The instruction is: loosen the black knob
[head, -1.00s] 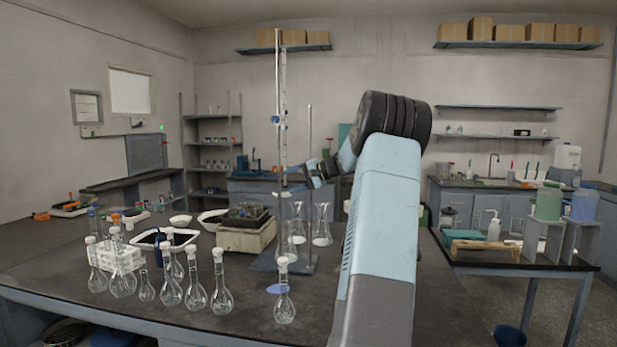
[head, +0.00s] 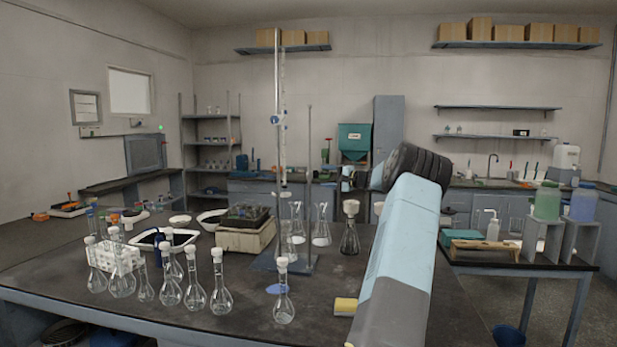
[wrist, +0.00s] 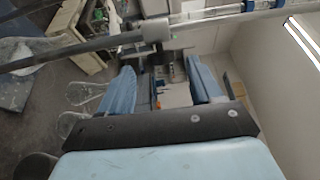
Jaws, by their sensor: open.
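I cannot make out the black knob with certainty in either view. My gripper (wrist: 160,72) shows in the wrist view as two light blue fingers spread apart, with nothing gripped between them. Beyond the fingertips, a grey clamp piece (wrist: 156,29) sits on a dark rod that crosses the upper part of the view. In the head view, my gripper is small and partly hidden behind my arm's black joint, right of the burette stand. That stand (head: 310,180) has upright rods and a glass burette with a blue fitting (head: 276,120).
Several stoppered flasks (head: 220,295) stand at the bench's front left. A boxy device (head: 245,238) stands left of the stand's base. A teal machine (head: 354,137) stands behind.

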